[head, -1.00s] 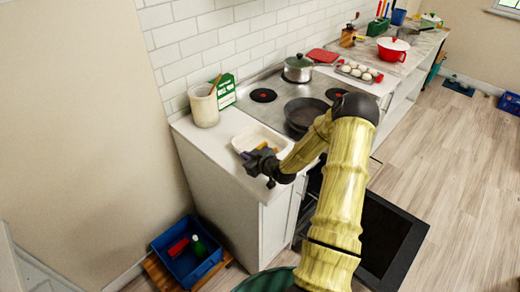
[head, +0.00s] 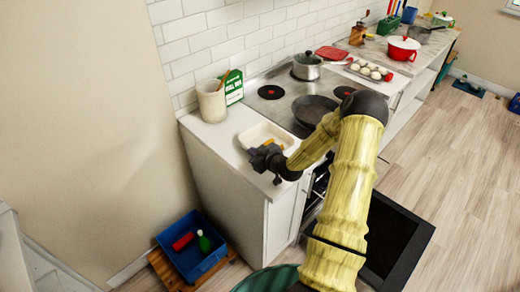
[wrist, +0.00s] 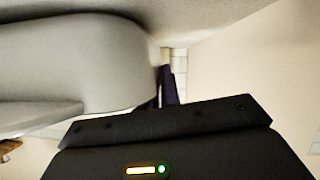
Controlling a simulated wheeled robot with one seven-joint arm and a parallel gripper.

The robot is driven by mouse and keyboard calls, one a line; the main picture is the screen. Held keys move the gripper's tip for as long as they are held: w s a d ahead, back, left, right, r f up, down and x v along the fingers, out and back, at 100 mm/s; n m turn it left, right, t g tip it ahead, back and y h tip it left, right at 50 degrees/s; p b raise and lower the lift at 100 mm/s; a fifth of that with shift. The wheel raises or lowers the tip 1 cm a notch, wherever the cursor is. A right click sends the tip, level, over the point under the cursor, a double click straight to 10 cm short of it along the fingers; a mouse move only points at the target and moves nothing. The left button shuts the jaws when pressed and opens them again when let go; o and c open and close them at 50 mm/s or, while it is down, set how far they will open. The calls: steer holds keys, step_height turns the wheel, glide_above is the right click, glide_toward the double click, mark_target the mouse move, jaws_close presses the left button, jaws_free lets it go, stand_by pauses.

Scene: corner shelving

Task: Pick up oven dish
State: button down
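The oven dish (head: 259,132) is a cream, shallow rectangular dish on the white counter at the near end of the stove. Something orange-brown lies in it. My gripper (head: 253,158) is at the dish's near side, over the counter's front edge, and hides part of the rim. In the wrist view, a large pale rounded surface, probably the dish (wrist: 90,60), fills the upper left. The dark fingers of my gripper (wrist: 166,85) look close together beside its right end. Whether they hold the rim is not clear.
A utensil crock (head: 211,103) and a green-white box (head: 234,87) stand behind the dish. A dark pan (head: 314,108) and a lidded pot (head: 307,67) are on the stove. The oven door (head: 390,240) hangs open below. A blue crate (head: 192,250) sits on the floor at left.

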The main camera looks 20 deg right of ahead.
steer(key=shift+w+r, duration=0.1)
steer(key=shift+r, duration=0.15)
step_height(320, 180, up, 10)
steer(key=b, duration=0.1)
steer(key=shift+f+b, duration=0.15)
steer(key=shift+b, duration=0.25)
steer(key=shift+a, duration=0.15)
stand_by(0.3)
